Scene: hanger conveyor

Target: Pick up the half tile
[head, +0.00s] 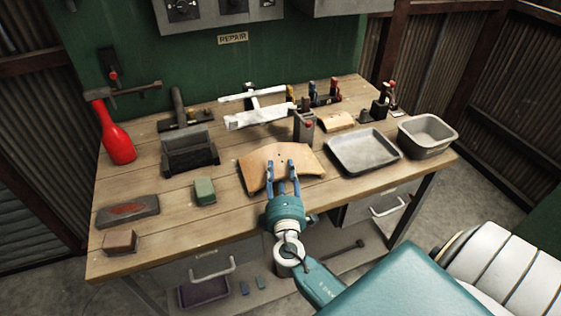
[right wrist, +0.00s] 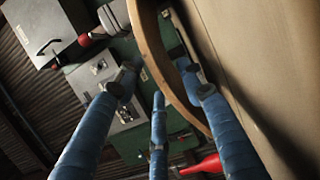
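A tan curved tile (head: 262,157) lies at the front middle of the bench. A smaller tan curved piece (head: 340,121) lies further back; I cannot tell for sure which is the half tile. My right gripper (head: 281,164) is at the front edge of the larger tile, its blue fingers spread apart and overlapping it in the head view. In the right wrist view the tile's curved edge (right wrist: 155,62) runs between the spread fingers of the gripper (right wrist: 165,90). Contact cannot be told. My left gripper is not in view.
A grey tray (head: 362,151) and a deeper bin (head: 428,134) stand to the right. A grey box (head: 190,150), a green block (head: 204,191) and a red bottle (head: 117,141) are to the left.

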